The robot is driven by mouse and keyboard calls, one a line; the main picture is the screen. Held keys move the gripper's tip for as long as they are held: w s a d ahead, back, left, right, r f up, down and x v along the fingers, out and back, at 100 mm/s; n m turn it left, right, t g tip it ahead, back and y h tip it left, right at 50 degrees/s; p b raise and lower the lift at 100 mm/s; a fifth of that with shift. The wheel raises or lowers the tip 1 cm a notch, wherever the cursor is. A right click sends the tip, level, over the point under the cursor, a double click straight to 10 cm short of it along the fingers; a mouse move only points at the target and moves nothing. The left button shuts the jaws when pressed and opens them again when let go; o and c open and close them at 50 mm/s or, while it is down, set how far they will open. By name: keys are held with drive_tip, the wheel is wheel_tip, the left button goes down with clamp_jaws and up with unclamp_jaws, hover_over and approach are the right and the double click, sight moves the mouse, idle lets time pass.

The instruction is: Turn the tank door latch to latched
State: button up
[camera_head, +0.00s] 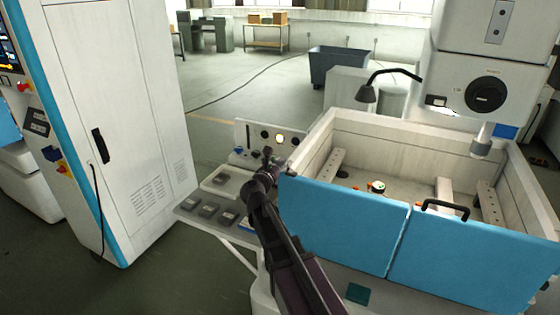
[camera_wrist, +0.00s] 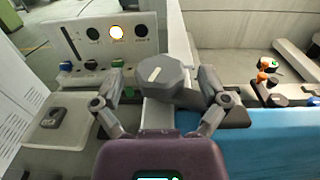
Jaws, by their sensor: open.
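The tank door latch (camera_wrist: 168,74) looks like a grey many-sided knob with a short white mark on top, seen in the wrist view. It sits at the corner of the tank wall, by the left end of the blue tank door (camera_wrist: 265,148). The door also shows in the head view (camera_head: 345,222). My gripper (camera_wrist: 164,90) is open, with one finger on each side of the knob. I cannot tell whether the fingers touch it. In the head view my gripper (camera_head: 268,158) is at the tank's left corner and the latch is not clearly visible there.
A control panel (camera_head: 243,138) with a lit yellow lamp stands left of my gripper, above a side shelf (camera_head: 187,205) with small grey blocks. The open tank (camera_head: 520,195) holds fixtures and small coloured parts. A tall white cabinet (camera_head: 120,120) stands farther left.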

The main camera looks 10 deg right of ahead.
drive_tip(key=shift+w+d, duration=0.25)
drive_tip(key=shift+w, duration=0.05)
drive_tip(key=c, duration=1.1)
drive_tip(key=shift+c, duration=0.2)
drive_tip(key=shift+n+t+y, duration=0.6)
drive_tip(key=shift+n+y, duration=0.1)
drive_tip(key=shift+y, duration=0.2)
drive_tip(key=o, duration=1.1)
drive_tip(key=shift+o, duration=0.2)
drive_tip(key=shift+s+a, duration=0.1)
drive_tip(key=v, duration=1.1)
drive_tip(key=shift+s+a, duration=0.15)
drive_tip(key=shift+s, duration=0.2)
